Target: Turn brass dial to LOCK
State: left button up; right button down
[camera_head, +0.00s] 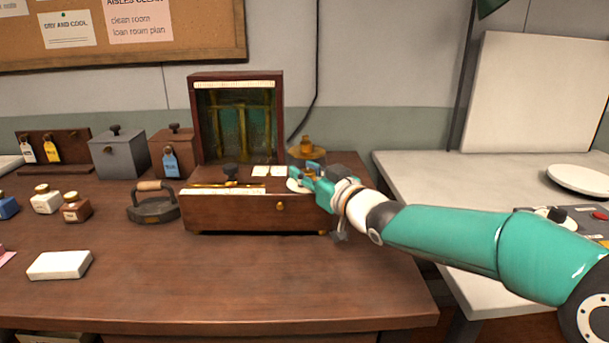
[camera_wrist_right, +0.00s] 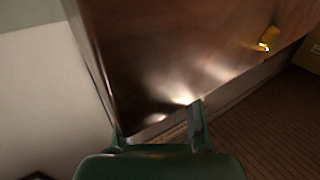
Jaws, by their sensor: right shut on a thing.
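The wooden balance case (camera_head: 235,212) stands on the desk with a glazed upright back and a low front box. My right gripper (camera_head: 306,176) reaches in from the right and is shut at the right end of the box top, over a pale round plate (camera_head: 296,186). The brass dial there is mostly hidden by the fingers, so its pointer and any LOCK mark cannot be read. In the right wrist view the gripper fingers (camera_wrist_right: 160,128) show at the bottom before dark, glossy wood; the dial cannot be made out. My left gripper is not in view.
A brass piece (camera_head: 307,150) stands just behind my right gripper. A brass knob (camera_head: 280,207) is on the box front. A flat iron (camera_head: 153,204), small bottles (camera_head: 75,208) and a white block (camera_head: 59,265) lie to the left. The desk front is clear.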

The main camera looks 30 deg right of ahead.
jog(key=c, duration=0.8)
grip_release()
jog(key=shift+d, duration=0.1)
jog(key=shift+s, duration=0.2)
jog(key=s, duration=1.1)
jog(key=shift+s, duration=0.35)
jog(key=shift+f, duration=0.1)
